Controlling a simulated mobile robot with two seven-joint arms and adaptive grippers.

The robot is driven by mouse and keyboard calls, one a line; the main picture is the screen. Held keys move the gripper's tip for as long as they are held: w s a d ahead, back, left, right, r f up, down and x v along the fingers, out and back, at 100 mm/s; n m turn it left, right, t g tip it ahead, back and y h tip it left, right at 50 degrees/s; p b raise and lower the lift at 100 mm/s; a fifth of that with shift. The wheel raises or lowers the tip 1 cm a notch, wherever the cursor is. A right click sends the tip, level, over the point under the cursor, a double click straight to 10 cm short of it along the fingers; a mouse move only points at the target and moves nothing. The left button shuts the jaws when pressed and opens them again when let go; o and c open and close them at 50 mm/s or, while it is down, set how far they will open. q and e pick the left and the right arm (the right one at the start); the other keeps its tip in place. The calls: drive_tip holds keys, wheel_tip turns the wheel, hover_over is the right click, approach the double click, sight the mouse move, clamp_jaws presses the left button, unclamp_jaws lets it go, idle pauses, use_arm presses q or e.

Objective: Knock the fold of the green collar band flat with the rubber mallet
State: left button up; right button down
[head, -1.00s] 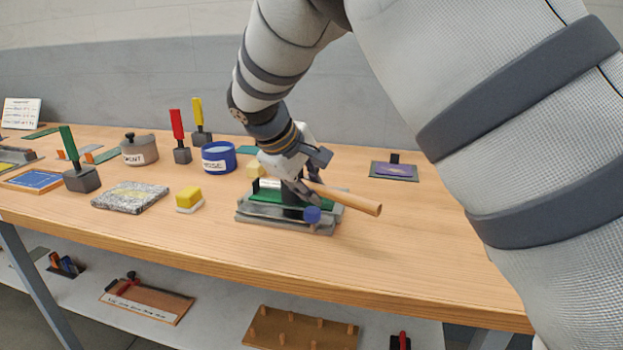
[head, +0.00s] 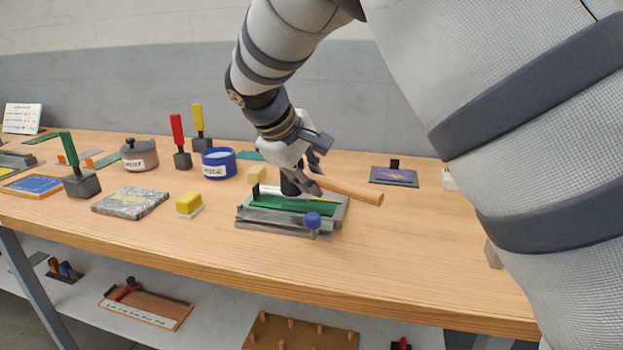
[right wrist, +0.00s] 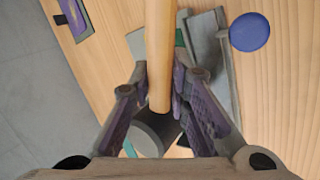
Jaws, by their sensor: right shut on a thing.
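The green collar band (head: 283,204) lies along a grey metal press bed (head: 268,225) with a blue knob (head: 312,220) at its front right. My right gripper (head: 312,182) is shut on the wooden handle of the rubber mallet (head: 350,191). The dark mallet head (head: 290,184) is just above the far side of the band; I cannot tell if it touches. In the right wrist view the handle (right wrist: 160,50) runs between the fingers, with the dark head (right wrist: 155,133) below them. The band is mostly hidden there. My left gripper is not in view.
A yellow block (head: 188,204), a speckled slab (head: 130,201), a blue tub (head: 218,163) and a lidded grey pot (head: 139,155) stand to the left. A purple pad (head: 394,176) lies to the right. The table front and the area right of the press are clear.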

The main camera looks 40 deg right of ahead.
sight(331, 179)
wheel_tip(331, 179, down, 4)
wheel_tip(331, 179, up, 7)
drive_tip(key=shift+r, duration=0.1)
idle(0.6)
idle(0.3)
drive_tip(key=s+m, duration=0.1)
drive_tip(key=s+r+m+g, duration=0.1)
drive_tip(key=s+d+m+g, duration=0.1)
drive_tip(key=shift+s+d+r+m, duration=0.15)
drive_tip(key=shift+r+m, duration=0.1)
drive_tip(key=shift+m, duration=0.15)
drive_tip(key=shift+s+m+g, duration=0.3)
drive_tip(key=shift+s+g, duration=0.05)
drive_tip(key=shift+g, duration=0.05)
drive_tip(key=shift+f, duration=3.85)
